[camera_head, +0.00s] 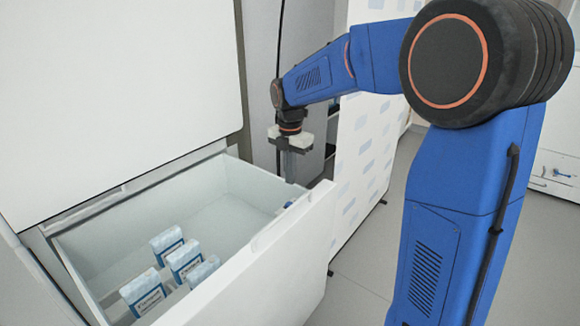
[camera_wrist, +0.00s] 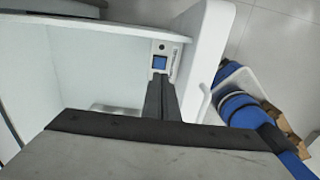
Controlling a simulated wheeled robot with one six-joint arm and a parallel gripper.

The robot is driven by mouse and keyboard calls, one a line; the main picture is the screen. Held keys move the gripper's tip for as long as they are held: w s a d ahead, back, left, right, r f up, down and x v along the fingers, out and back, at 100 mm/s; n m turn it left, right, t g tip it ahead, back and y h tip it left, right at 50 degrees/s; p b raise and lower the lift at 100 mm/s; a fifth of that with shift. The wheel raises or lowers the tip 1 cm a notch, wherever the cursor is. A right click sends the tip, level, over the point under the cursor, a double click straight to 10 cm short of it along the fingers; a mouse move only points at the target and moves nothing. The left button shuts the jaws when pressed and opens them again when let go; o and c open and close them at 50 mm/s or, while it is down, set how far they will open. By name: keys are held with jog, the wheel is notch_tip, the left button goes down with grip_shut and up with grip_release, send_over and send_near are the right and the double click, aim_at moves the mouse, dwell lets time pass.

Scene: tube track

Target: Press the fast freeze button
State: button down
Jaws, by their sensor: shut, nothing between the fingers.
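A small control panel is set in the inner corner of an open white drawer. In the wrist view it shows a blue square (camera_wrist: 160,62) with a small dark round spot above it. I cannot tell for sure which of these is the fast freeze button. In the head view a small blue mark (camera_head: 289,204) shows at the drawer's far right corner. My gripper (camera_head: 290,178) is shut and empty, pointing down above that corner. In the wrist view my gripper (camera_wrist: 160,80) has its fingertips just below the blue square; I cannot tell whether they touch the panel.
The open drawer (camera_head: 278,232) holds several blue-and-white boxes (camera_head: 185,260) near its front left. A white handle (camera_wrist: 204,102) is on the outside of the drawer front. A panel with pale blue marks (camera_head: 362,130) stands behind my arm. Floor (camera_head: 350,285) is clear right of the drawer.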

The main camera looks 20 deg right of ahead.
aim_at(290, 204)
notch_tip(290, 204, down, 8)
jog(key=shift+f, duration=0.1)
dwell(0.4)
